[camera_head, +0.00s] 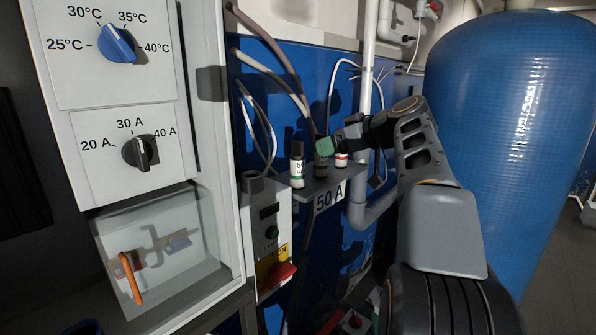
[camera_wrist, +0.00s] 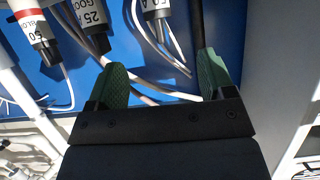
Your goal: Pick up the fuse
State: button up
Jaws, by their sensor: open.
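Several labelled fuses stand in a row on a small grey shelf (camera_head: 318,190) marked "50 A". A white fuse with a dark top and green band (camera_head: 298,168) is at the left, a mostly hidden dark fuse (camera_head: 321,168) is in the middle, and a white fuse with a red band (camera_head: 341,160) is at the right. In the head view my gripper (camera_head: 324,147) is by the row.
A grey box with an open-topped socket (camera_head: 253,183) and a red switch (camera_head: 281,273) stands left of the shelf. Cables and a white pipe (camera_head: 369,60) run close behind. A big blue tank (camera_head: 510,130) is at the right, a control cabinet (camera_head: 125,105) at the left.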

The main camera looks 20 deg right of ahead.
aim_at(303, 151)
jog(key=shift+w+r+p+x, duration=0.15)
jog(key=shift+p+x, duration=0.9)
jog(key=shift+x, duration=2.2)
jog(key=shift+w+r+p+x, duration=0.15)
jog(key=shift+p+x, duration=0.85)
jog(key=shift+x, duration=2.3)
jog(key=shift+s+d, duration=0.1)
jog(key=shift+d, duration=0.1)
grip_shut()
jog(key=shift+r, duration=0.15)
notch_tip(303, 151, up, 10)
jog(key=shift+f+p, duration=0.1)
jog(key=shift+p, duration=0.4)
